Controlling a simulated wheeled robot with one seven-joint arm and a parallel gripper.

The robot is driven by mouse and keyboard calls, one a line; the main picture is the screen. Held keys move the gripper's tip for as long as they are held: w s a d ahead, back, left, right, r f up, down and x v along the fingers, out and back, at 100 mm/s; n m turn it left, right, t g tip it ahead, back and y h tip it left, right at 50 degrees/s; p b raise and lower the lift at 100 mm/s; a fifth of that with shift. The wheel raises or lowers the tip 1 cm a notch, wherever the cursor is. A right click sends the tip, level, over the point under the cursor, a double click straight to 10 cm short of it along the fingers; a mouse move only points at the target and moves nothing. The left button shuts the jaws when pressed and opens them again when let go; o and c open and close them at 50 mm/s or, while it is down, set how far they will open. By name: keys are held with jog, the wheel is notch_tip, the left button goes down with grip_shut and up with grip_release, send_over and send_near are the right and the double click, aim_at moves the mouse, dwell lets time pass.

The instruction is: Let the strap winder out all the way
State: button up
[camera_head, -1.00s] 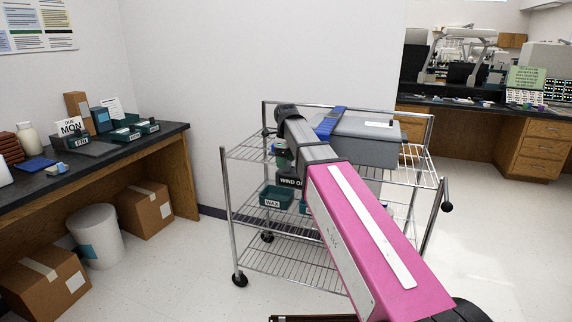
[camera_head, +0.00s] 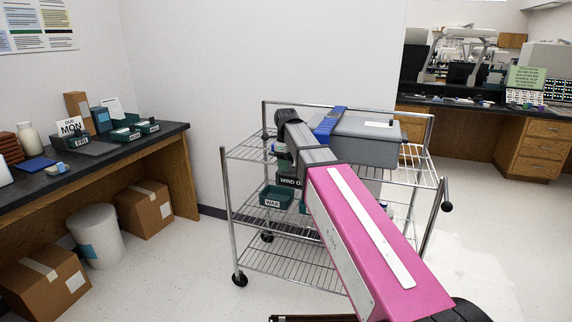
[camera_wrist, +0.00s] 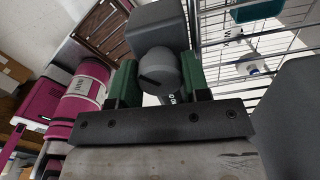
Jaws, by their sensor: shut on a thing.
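In the wrist view, a dark grey round knob (camera_wrist: 158,72), seemingly the strap winder's, sits between the green pads of my gripper (camera_wrist: 157,82). The gripper is shut on it, and a dark grey block stands just beyond. In the head view, my gripper (camera_head: 282,152) is at the near left of the cart's top shelf, mostly hidden by my arm. A grey lidded case (camera_head: 365,148) lies on that shelf with a blue strap (camera_head: 328,122) across it. A dark sign (camera_head: 290,181) reading "WIND O" is partly hidden behind my arm.
The wire cart (camera_head: 227,215) has metal posts and rails close around my arm. A teal bin (camera_head: 272,197) marked "WAX" stands on its middle shelf. A dark-topped bench (camera_head: 100,157) with small bins is at left. The floor between bench and cart is clear.

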jog(key=n, duration=0.4)
jog(key=shift+n, duration=2.2)
jog(key=o, duration=0.9)
jog(key=shift+r, duration=0.15)
notch_tip(320, 180, up, 11)
jog(key=shift+f, duration=0.2)
